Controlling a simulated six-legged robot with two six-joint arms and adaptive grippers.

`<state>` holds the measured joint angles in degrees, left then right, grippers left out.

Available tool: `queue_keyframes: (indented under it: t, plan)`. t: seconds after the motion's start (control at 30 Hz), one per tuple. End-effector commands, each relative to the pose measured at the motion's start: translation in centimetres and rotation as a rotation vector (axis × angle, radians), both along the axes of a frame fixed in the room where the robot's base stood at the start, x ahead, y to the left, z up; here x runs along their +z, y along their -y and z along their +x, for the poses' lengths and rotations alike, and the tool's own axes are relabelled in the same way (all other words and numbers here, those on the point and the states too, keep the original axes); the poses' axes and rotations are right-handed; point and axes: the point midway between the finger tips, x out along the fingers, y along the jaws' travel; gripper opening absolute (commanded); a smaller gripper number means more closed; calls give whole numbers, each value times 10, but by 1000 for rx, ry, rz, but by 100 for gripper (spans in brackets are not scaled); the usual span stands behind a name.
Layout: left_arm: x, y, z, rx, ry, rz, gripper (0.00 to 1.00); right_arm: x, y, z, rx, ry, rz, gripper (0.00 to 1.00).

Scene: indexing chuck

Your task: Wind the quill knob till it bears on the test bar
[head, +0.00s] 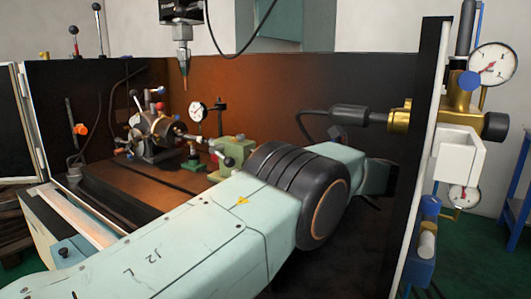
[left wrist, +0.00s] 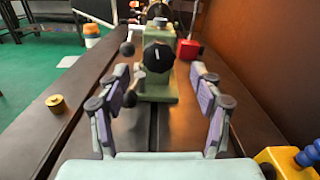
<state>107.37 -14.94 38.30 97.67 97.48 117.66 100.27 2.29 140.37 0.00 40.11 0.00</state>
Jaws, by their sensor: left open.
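The green tailstock (head: 236,150) stands on the dark bed in the head view, partly hidden behind my left arm. In the left wrist view the tailstock (left wrist: 158,88) is straight ahead, with the round black quill knob (left wrist: 158,57) facing me and a white mark on it. My left gripper (left wrist: 168,76) is open and empty; its two fingers point toward the tailstock, either side of the knob's line, and appear short of it. In the head view the bright test bar (head: 194,137) lies between the chuck (head: 158,128) and the tailstock. Any gap at the quill tip cannot be made out.
A dial gauge (head: 197,111) stands behind the bar. A spindle probe (head: 184,65) hangs above the bed.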

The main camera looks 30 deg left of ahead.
Motion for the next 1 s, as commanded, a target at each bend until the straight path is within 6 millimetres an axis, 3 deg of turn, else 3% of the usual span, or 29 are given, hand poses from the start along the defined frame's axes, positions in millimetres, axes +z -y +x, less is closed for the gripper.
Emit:
queue_keyframes:
  t: [0.2,0.43,0.83,1.0]
  plan:
    - [-1,-35,0,5,-1,-1,65,-6,0,0,0,-1,0,0]
    - [-1,-64,3,3,-1,-1,65,-10,0,0,0,-1,0,0]
    - [0,-71,7,0,-1,0,65,-11,0,0,0,-1,0,0]
    - [0,-71,7,0,-1,0,51,-11,0,0,0,0,0,0]
